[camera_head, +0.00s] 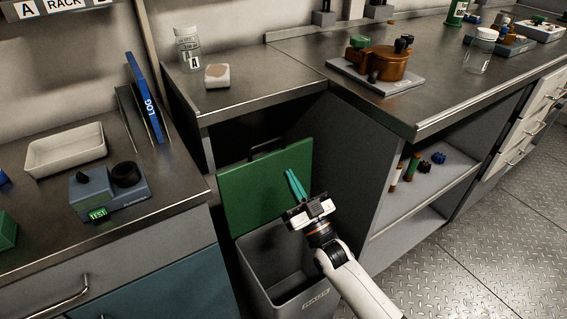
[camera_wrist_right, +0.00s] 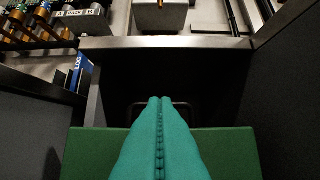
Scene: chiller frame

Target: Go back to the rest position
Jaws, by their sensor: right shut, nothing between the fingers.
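My right gripper (camera_head: 294,181) is in the middle of the head view, in front of a green panel (camera_head: 238,190) with a dark handle. Its teal fingers are pressed together with nothing between them, and they also fill the middle of the right wrist view (camera_wrist_right: 159,125). The green panel stands upright behind an open grey bin (camera_head: 285,290) below the counter. In the right wrist view the panel (camera_wrist_right: 235,150) lies behind the fingers; I cannot tell whether they touch it. My left gripper is not in view.
The steel counter (camera_head: 260,97) edge is above and behind the gripper, with a jar (camera_head: 188,48) and a small pale block (camera_head: 217,77) on it. A shelf unit (camera_head: 420,195) is to the right. A blue LOG binder (camera_head: 146,100) and a tray (camera_head: 66,150) are left.

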